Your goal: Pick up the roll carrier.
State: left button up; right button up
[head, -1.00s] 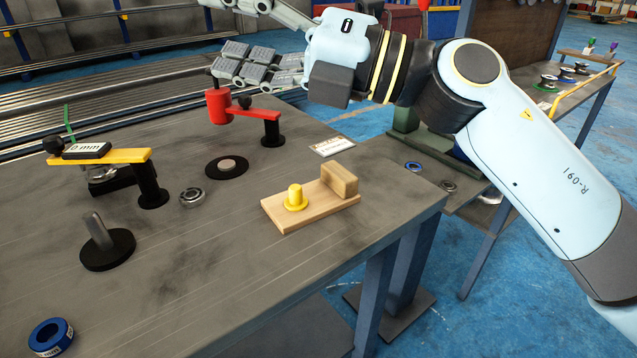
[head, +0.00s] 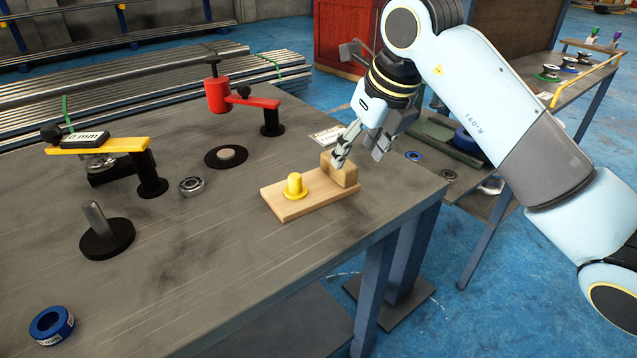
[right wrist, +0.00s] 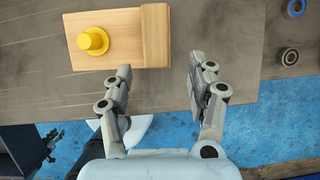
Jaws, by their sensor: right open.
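The roll carrier is a light wooden board (head: 287,210) on the workbench, with a yellow flanged peg (head: 295,187) and an upright wooden block (head: 345,174) at its right end. The right wrist view shows its block (right wrist: 155,35) and yellow peg (right wrist: 93,41) too. My right gripper (head: 360,154) is open and points down at the block. In the right wrist view my gripper (right wrist: 160,66) has its fingertips on either side of the block's near end, with gaps visible in the picture. I cannot tell its exact height. My left gripper is not in view.
Left on the workbench (head: 200,270) are a black-based spindle (head: 107,240), a blue ring (head: 51,326), a bearing (head: 191,186) and a yellow-armed fixture (head: 98,146). Behind are a black disc (head: 226,158) and a red fixture (head: 230,96). The bench in front of the carrier is clear.

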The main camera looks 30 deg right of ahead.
aim_at(348, 167)
jog(key=x, duration=0.5)
jog(key=shift+a+f, duration=0.1)
jog(key=shift+a, duration=0.1)
grip_shut()
